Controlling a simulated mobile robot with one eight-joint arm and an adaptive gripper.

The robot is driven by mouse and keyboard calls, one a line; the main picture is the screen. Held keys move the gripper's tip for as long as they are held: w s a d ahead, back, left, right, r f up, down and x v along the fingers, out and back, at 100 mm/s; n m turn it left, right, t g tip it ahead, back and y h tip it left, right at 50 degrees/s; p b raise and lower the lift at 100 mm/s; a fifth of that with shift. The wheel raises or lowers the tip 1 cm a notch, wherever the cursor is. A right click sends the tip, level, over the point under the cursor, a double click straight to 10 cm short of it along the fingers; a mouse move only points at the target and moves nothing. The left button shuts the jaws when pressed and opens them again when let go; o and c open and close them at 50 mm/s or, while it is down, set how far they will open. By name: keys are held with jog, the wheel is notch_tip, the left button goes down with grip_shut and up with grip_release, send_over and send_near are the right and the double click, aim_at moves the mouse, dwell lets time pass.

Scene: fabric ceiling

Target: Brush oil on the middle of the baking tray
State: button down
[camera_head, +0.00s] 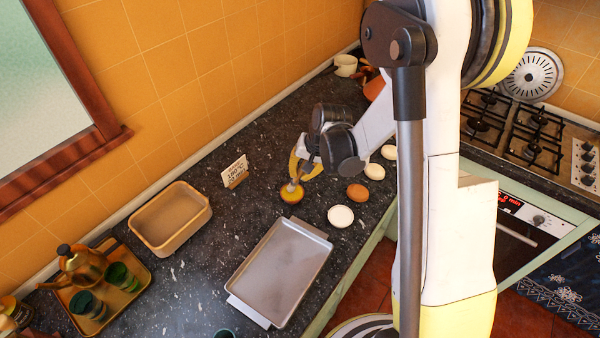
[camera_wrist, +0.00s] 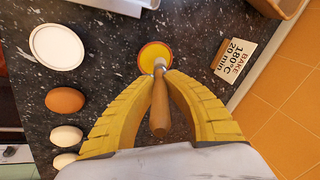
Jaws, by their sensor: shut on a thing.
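My gripper (camera_head: 304,166) is shut on a brush with a wooden handle (camera_wrist: 160,108); its yellow fingers show in the wrist view (camera_wrist: 162,84). The brush's pale head is at the small bowl of yellow-orange oil (camera_head: 291,194), which also shows in the wrist view (camera_wrist: 154,54). I cannot tell how deep the bristles sit in the oil. The metal baking tray (camera_head: 279,272) lies on the dark counter, nearer the camera than the bowl. Its inner surface looks bare. Only an edge of it shows at the top of the wrist view.
A white round dish (camera_head: 341,216), a brown egg (camera_head: 358,192) and white eggs (camera_head: 374,170) line the counter's right edge. A sign reading "BAKE 180°C 20 min" (camera_head: 235,172), a beige rectangular container (camera_head: 170,217) and a tray with a teapot (camera_head: 82,265) stand left.

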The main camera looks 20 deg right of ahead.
jog(key=shift+f+b, duration=0.5)
jog(key=shift+b, duration=0.2)
dwell(1.2)
dwell(0.5)
jog(key=shift+r+p, duration=2.15)
jog(key=shift+r, duration=1.45)
jog(key=shift+s+f, duration=0.1)
jog(key=shift+f, duration=0.05)
